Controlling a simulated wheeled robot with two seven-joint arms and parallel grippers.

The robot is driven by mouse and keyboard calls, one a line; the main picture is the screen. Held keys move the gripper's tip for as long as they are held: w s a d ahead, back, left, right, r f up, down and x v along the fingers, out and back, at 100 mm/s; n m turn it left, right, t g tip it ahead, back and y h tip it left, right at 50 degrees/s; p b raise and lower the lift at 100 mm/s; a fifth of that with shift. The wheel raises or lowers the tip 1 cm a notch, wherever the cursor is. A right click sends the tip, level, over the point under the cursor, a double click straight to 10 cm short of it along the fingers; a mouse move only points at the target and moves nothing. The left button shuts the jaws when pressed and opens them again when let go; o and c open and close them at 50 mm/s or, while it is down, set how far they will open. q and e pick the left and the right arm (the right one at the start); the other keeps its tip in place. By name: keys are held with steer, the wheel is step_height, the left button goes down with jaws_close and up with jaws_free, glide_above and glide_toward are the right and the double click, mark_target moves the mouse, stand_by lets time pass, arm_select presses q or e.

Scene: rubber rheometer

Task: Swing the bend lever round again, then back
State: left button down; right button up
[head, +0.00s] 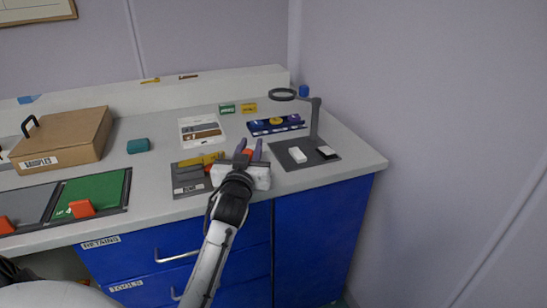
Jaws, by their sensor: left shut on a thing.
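The bend fixture has a dark grey base plate (188,183) on the counter near its front edge, with a yellow part (200,160) across its top. My left gripper (249,149) reaches in from the front, at the right side of this fixture. Its two purplish fingers are shut on the bend lever (246,153), of which only a small orange-red piece shows between them. The gripper's white body hides the rest of the lever and the right part of the fixture. My right gripper is not in view.
A blue tray (275,124) and a white tray (183,121) lie behind. A cardboard box (75,135) and green panel (95,190) are left.

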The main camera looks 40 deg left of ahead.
arm_select(q)
steer(key=shift+w+a+n+y, duration=0.2)
steer(key=shift+n+y, duration=0.1)
steer(key=shift+y, duration=0.1)
steer(key=shift+a+g, duration=0.15)
steer(key=shift+g, duration=0.15)
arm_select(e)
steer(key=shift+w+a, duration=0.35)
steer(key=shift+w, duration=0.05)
arm_select(q)
steer(key=c, duration=1.5)
jaws_free()
steer(key=shift+o, duration=0.2)
step_height(320, 180, up, 10)
steer(key=p, duration=0.1)
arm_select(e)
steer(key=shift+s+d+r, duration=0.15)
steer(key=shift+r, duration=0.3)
